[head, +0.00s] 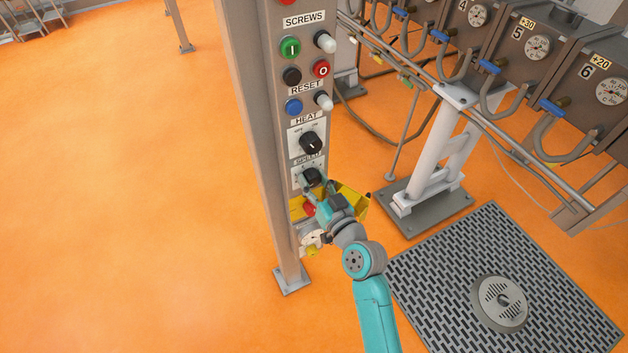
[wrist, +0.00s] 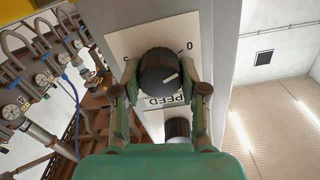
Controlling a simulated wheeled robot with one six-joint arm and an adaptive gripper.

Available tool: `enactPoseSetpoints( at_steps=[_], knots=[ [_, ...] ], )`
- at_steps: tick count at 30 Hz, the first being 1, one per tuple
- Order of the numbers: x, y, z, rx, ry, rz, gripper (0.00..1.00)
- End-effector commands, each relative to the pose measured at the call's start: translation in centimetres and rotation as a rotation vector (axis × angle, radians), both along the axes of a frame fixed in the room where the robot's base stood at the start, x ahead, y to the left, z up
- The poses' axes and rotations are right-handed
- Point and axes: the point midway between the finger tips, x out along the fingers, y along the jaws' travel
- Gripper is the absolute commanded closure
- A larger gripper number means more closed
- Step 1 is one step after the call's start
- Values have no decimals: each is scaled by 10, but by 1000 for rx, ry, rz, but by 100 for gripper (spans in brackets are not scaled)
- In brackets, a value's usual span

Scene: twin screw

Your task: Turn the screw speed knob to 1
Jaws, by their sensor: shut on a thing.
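The screw speed knob (head: 311,176) is a black round knob on the control post, just below the "SPEED" label. In the wrist view the knob (wrist: 158,71) sits on a white plate (wrist: 207,32), with a "0" mark at the upper right of the knob. A white pointer line shows on the knob's face, towards its right side. My gripper (head: 318,186) reaches the knob from below. In the wrist view my gripper (wrist: 160,82) has one finger on each side of the knob and is shut on it.
Above it on the post are the HEAT knob (head: 311,143), a blue button (head: 293,107), a red button (head: 321,69) and a green button (head: 290,47). A red button on a yellow box (head: 352,201) is close beside my gripper. Machine pipes (head: 505,90) stand to the right.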

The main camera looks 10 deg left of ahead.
Motion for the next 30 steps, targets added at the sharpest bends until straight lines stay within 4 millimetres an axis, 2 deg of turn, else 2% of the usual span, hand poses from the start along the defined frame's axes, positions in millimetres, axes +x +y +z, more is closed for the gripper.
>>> enactPoseSetpoints(
  at_steps=[10, 30],
  knots=[
    [0, 0, 0, 106, 72, 0, 92],
    [0, -1, -1, 537, 363, -1, 92]
  ],
)
